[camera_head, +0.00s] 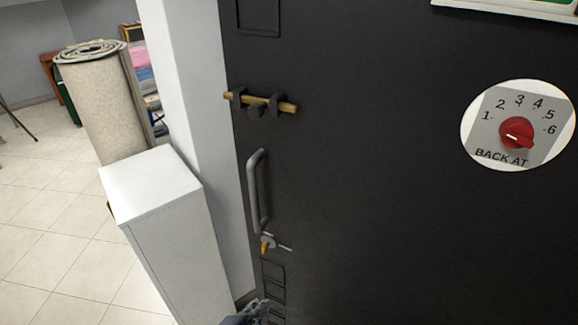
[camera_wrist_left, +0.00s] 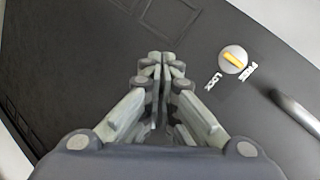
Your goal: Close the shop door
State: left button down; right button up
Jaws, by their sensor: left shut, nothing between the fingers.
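The shop door (camera_head: 370,200) is a large dark panel filling the right of the head view. Its grey bar handle (camera_head: 257,190) stands upright near the left edge. Above it is a brass bolt (camera_head: 262,103); below it is a lock with a yellow turn knob (camera_head: 266,244). In the left wrist view the knob (camera_wrist_left: 233,60) and part of the handle (camera_wrist_left: 298,115) show to the right of my left gripper (camera_wrist_left: 158,58). Its fingers are together and empty, in front of the dark door surface. In the head view only its tip (camera_head: 252,312) shows at the bottom. My right gripper is not in view.
A white cabinet (camera_head: 160,185) stands left of the door, beside a white post (camera_head: 190,90). A rolled carpet (camera_head: 100,100) stands behind it. A round dial sign (camera_head: 490,118) is on the door. Tiled floor (camera_head: 45,220) is clear at the left.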

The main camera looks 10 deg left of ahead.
aim_at(294, 174)
pick_arm(q)
notch_tip(294, 174, up, 33)
jog(key=d+m+t+h+p, duration=0.1)
jog(key=d+m+t+p, duration=0.1)
jog(key=m+t+p, duration=0.3)
jog(key=shift+m+t, duration=0.3)
jog(key=shift+m, duration=0.2)
jog(key=w+p, duration=0.1)
jog(key=w, duration=0.3)
jog(key=w+d+p, duration=0.1)
jog(key=w, duration=0.3)
jog(key=w+d+p, duration=0.1)
jog(key=w, duration=0.3)
jog(key=shift+w+d+r, duration=0.1)
jog(key=shift+w+d, duration=0.05)
jog(key=shift+d, duration=0.05)
jog(key=shift+w+d+p, duration=0.15)
jog(key=shift+w+p, duration=0.25)
jog(key=shift+w, duration=0.3)
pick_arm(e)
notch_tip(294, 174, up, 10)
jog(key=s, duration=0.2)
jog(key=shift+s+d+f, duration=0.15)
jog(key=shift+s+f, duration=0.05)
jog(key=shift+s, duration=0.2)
